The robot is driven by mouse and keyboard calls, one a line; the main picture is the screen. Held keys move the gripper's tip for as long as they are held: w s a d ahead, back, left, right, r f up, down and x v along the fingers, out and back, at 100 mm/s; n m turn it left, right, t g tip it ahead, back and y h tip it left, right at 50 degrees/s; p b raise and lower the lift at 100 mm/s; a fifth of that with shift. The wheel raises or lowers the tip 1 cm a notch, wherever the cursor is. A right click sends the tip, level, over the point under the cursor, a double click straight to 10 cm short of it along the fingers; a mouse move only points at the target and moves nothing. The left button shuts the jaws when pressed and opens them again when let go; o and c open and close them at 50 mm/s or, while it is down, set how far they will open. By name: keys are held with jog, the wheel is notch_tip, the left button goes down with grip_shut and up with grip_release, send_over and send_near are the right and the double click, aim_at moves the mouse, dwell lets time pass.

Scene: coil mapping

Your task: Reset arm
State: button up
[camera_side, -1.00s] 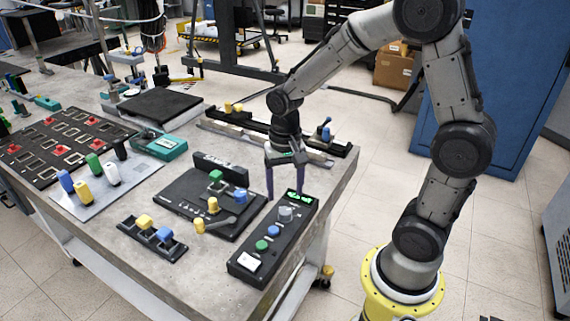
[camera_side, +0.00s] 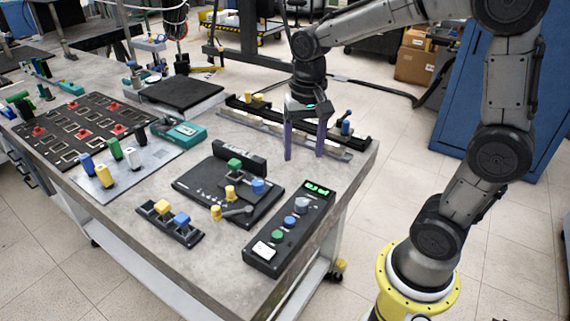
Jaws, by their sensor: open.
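My gripper (camera_side: 304,150) is open and empty, with two purple fingers pointing down. It hangs above the right part of the grey table (camera_side: 345,172), in front of the long black rail at the back. A black control box (camera_side: 291,235) with a lit green display, a grey knob, blue and green buttons and a white switch lies nearer the camera, below the gripper in the picture. A black panel (camera_side: 200,185) with green, blue and yellow knobs lies to the left of the gripper. The fingers appear clear of both.
A small black block (camera_side: 181,231) with yellow and blue knobs lies at the front. A metal plate with coloured pegs (camera_side: 130,170), a teal device (camera_side: 179,136) and a black slotted board (camera_side: 60,138) are on the left. A rail (camera_side: 290,122) runs along the back. The table's right edge is close.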

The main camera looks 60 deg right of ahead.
jog(key=s+a+r+n+t, duration=0.1)
jog(key=s+r+n+t, duration=0.1)
jog(key=s+n, duration=0.2)
jog(key=s+a+r+n+t, duration=0.2)
jog(key=s+n, duration=0.3)
jog(key=s, duration=0.4)
jog(key=shift+s+a+t, duration=0.25)
jog(key=shift+s+t, duration=0.15)
jog(key=shift+t, duration=0.2)
